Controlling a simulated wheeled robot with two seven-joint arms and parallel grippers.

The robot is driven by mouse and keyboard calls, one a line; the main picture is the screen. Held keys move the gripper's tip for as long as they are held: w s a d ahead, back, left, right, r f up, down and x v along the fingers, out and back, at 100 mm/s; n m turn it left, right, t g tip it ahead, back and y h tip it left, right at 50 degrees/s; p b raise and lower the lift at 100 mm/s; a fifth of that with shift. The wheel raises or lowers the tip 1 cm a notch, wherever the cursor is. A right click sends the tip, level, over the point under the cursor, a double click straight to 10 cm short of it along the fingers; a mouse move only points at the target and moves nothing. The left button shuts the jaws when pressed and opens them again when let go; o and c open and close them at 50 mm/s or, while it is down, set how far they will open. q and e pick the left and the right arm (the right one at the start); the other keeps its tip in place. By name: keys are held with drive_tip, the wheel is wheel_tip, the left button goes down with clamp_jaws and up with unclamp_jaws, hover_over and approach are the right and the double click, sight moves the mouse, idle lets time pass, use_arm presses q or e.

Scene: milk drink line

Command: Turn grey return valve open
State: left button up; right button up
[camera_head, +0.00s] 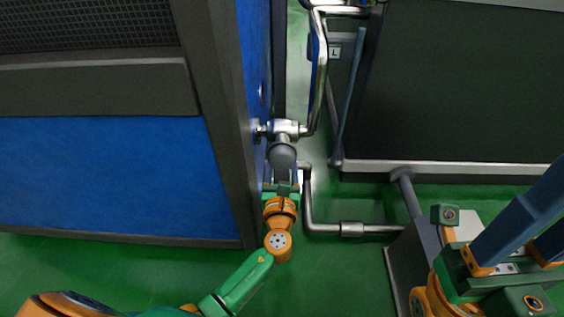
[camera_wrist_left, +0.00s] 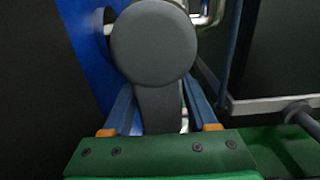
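The grey return valve's handle (camera_head: 282,155) is a round grey knob with a lever, on a steel pipe fitting (camera_head: 286,129) beside the blue cabinet. In the left wrist view its disc (camera_wrist_left: 153,43) fills the upper middle, with the grey lever (camera_wrist_left: 159,108) below it. My left gripper (camera_head: 283,186) is at the lever, its blue fingers (camera_wrist_left: 159,100) on either side. Whether both fingers touch the lever is unclear. My right gripper (camera_head: 535,215) is at the lower right, away from the valve, with its blue fingers apart and nothing seen between them.
A blue cabinet (camera_head: 110,175) with a dark frame stands close left of the valve. A dark tank (camera_head: 470,90) stands at right. Steel pipes (camera_head: 325,70) run above the valve and another (camera_head: 350,229) below right. Green floor (camera_head: 335,275) shows between.

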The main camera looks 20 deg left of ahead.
use_arm(q)
clamp_jaws()
idle(1.2)
